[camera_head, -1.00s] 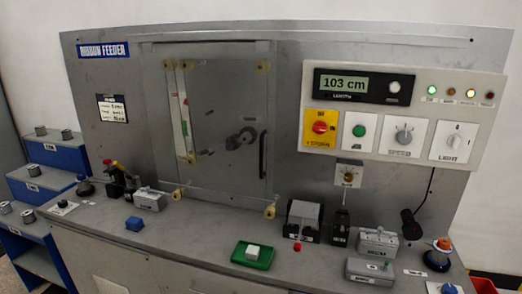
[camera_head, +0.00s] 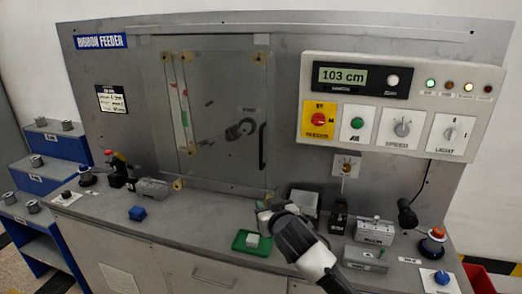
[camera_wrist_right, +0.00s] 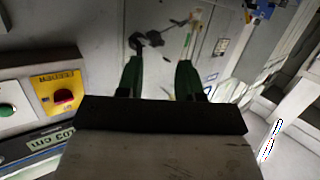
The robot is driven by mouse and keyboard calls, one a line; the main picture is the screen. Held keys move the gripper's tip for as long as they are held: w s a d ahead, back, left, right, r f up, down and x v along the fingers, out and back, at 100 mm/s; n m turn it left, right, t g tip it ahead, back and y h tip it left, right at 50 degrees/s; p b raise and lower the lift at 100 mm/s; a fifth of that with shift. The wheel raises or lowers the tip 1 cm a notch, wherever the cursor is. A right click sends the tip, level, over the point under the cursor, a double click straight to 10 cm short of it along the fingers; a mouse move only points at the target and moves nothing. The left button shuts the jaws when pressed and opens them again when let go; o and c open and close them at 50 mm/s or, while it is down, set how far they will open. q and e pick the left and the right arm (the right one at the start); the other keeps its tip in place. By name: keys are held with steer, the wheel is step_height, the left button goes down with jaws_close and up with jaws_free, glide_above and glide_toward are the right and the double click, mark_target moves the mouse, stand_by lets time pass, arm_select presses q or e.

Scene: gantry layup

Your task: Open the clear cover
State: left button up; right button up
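The clear cover (camera_head: 222,150) is a see-through panel with yellowish corner pieces, lying over the recess in the machine's upright face. It looks shut. Its dark vertical handle (camera_head: 262,146) is on its right side. My right gripper (camera_head: 265,209) is below the handle, over the front ledge, and apart from the cover. In the right wrist view its two dark green fingers (camera_wrist_right: 160,66) stand apart with nothing between them. A dark crank behind the cover shows there beyond the fingertips. My left gripper is not in view.
A green tray (camera_head: 238,247) with a pale block (camera_head: 253,240) sits below my right gripper. The control panel (camera_head: 400,160) juts out at right.

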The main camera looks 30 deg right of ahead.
mark_target(261, 151)
steer(key=w+d+r+m+t+h, duration=0.1)
steer(key=w+d+r+t, duration=0.25)
steer(key=r, duration=0.45)
steer(key=shift+g, duration=0.35)
steer(key=p+x, duration=0.1)
steer(key=x, duration=0.2)
steer(key=p+x, duration=0.1)
steer(key=x, duration=0.2)
steer(key=p+x, duration=0.1)
steer(key=x, duration=0.3)
steer(key=shift+d+r, duration=0.25)
steer(key=shift+r, duration=0.05)
steer(key=shift+x, duration=0.75)
steer(key=shift+f, duration=0.15)
jaws_close()
